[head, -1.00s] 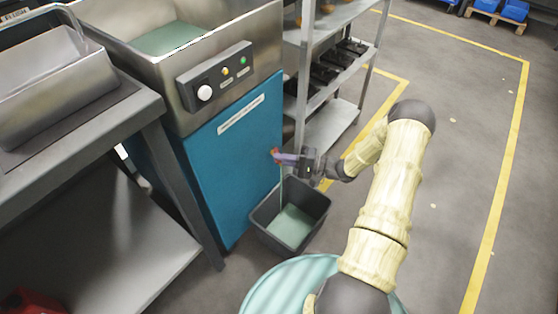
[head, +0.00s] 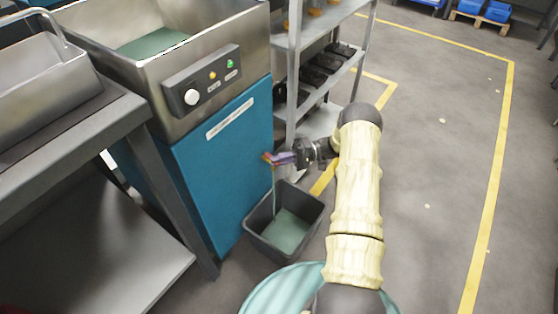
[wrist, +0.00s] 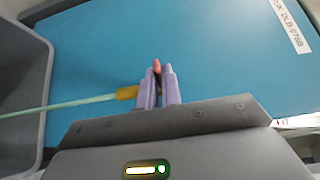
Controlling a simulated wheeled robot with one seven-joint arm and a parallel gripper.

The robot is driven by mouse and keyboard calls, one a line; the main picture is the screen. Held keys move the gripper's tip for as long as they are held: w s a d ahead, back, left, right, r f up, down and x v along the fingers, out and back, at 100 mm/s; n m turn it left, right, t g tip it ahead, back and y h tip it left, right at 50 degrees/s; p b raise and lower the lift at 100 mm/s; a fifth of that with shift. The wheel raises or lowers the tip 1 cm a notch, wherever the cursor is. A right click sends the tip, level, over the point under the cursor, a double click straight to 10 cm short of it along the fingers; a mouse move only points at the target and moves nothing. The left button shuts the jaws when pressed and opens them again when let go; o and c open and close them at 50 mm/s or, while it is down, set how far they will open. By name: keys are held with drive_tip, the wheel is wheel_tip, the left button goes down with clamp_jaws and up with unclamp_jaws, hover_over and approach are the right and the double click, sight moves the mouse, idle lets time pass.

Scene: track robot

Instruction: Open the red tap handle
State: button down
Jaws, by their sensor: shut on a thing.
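The red tap handle (wrist: 156,66) shows as a small red tip between the two purple fingers of my gripper (wrist: 158,88) in the wrist view. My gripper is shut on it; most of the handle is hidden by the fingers. In the head view my gripper (head: 280,158) is at the right edge of the blue cabinet, with a bit of red at its tips. The brass spout (wrist: 127,92) sticks out beside the fingers. A thin pale green stream (wrist: 70,103) runs from it and falls into the dark grey bin (head: 250,238), which holds green liquid.
The blue cabinet (head: 225,170) carries a steel basin (head: 95,55) and a control panel (head: 203,80). A metal shelf rack (head: 325,75) stands close behind my gripper. A steel table (head: 75,125) is at the left. The floor to the right is clear.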

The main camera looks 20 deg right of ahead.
drive_tip(key=shift+f, duration=0.1)
drive_tip(key=c, duration=1.6)
unclamp_jaws()
drive_tip(key=shift+d, duration=0.15)
drive_tip(key=shift+s+d, duration=0.1)
drive_tip(key=shift+d, duration=8.55)
